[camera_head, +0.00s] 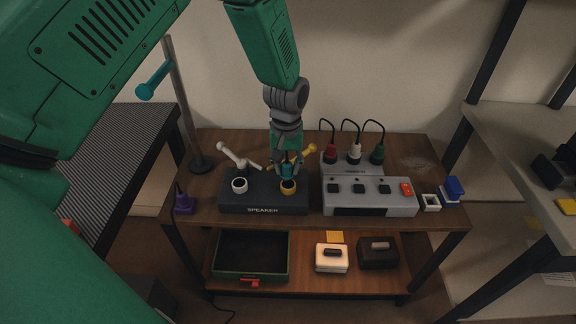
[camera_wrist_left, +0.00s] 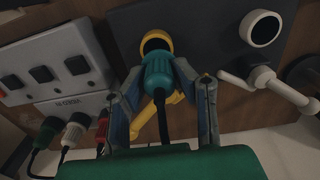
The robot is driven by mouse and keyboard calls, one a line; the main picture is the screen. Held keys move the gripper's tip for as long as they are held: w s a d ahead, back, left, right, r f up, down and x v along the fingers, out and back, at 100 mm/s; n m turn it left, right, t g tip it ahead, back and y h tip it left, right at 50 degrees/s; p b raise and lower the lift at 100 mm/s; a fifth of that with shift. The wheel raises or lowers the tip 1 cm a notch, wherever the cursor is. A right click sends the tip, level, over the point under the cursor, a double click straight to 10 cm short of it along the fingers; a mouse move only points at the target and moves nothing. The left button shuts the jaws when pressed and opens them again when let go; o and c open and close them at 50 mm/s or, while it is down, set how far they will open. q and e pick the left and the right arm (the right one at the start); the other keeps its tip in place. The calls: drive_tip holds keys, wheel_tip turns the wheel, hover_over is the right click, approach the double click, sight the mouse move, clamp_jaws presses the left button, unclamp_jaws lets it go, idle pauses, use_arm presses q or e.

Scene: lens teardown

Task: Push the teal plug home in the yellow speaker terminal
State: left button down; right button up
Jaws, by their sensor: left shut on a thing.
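The black speaker box (camera_head: 263,205) stands on the wooden bench, with a white terminal (camera_head: 240,185) on its left and the yellow speaker terminal (camera_head: 288,187) on its right. My left gripper (camera_head: 287,168) is over the yellow terminal, shut on the teal plug (camera_head: 287,173). In the left wrist view the fingers grip both sides of the ribbed teal plug (camera_wrist_left: 157,82), and a black cable trails from it. Its front end is at the rim of the yellow terminal ring (camera_wrist_left: 155,40); part of the dark hole shows. I cannot tell whether the plug has entered it. My right gripper is out of view.
A yellow lever (camera_head: 308,150) and a white lever (camera_head: 232,156) stick up behind the terminals. A grey power strip (camera_head: 370,197) with switches and plugs stands close on the right. A pole with a teal handle (camera_head: 155,80) stands at the left.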

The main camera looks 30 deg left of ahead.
sight(288, 176)
use_arm(q)
drive_tip(key=shift+d, duration=0.35)
drive_tip(key=shift+a, duration=0.25)
drive_tip(key=shift+d+p, duration=0.15)
drive_tip(key=shift+p, duration=0.6)
idle(0.7)
drive_tip(key=shift+f+b, duration=0.55)
drive_tip(key=shift+f, duration=1.05)
idle(0.9)
drive_tip(key=c, duration=1.2)
unclamp_jaws()
